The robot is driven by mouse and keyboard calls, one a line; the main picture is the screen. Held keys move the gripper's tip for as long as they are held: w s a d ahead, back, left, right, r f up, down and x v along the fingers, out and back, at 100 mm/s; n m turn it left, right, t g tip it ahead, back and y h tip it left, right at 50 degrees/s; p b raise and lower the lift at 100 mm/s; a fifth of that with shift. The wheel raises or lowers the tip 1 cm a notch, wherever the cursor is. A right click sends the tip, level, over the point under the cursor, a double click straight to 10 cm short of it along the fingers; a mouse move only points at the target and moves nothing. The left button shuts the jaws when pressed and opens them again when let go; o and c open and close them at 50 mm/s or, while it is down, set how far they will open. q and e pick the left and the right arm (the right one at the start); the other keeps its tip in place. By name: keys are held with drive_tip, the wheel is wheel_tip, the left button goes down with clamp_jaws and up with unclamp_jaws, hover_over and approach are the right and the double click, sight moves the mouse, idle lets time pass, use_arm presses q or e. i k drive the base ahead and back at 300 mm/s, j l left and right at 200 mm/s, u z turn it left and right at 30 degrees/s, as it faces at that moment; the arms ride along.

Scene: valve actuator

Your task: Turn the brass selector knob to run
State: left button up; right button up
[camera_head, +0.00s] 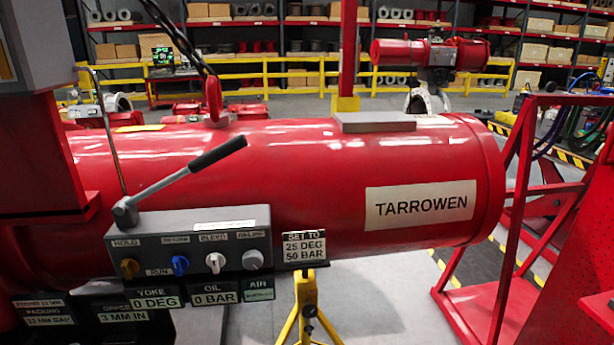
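The brass selector knob (130,268) is the leftmost of several knobs on the front of a grey control panel (190,245). A HOLD label (126,243) sits above it and a RUN label (159,272) sits to its right. The way the knob points is too small to tell. A blue knob (180,265), a white knob (215,262) and a grey knob (252,260) follow to the right. I see neither of my grippers, and nothing touches the brass knob.
A black-handled lever (190,170) slants up from the panel's left end. A thin upright rod (110,140) stands behind it. The big red TARROWEN cylinder (320,185) fills the space behind. Display plates (155,299) hang below. A red frame (500,230) stands at right.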

sight(129, 267)
drive_tip(key=u, duration=1.3)
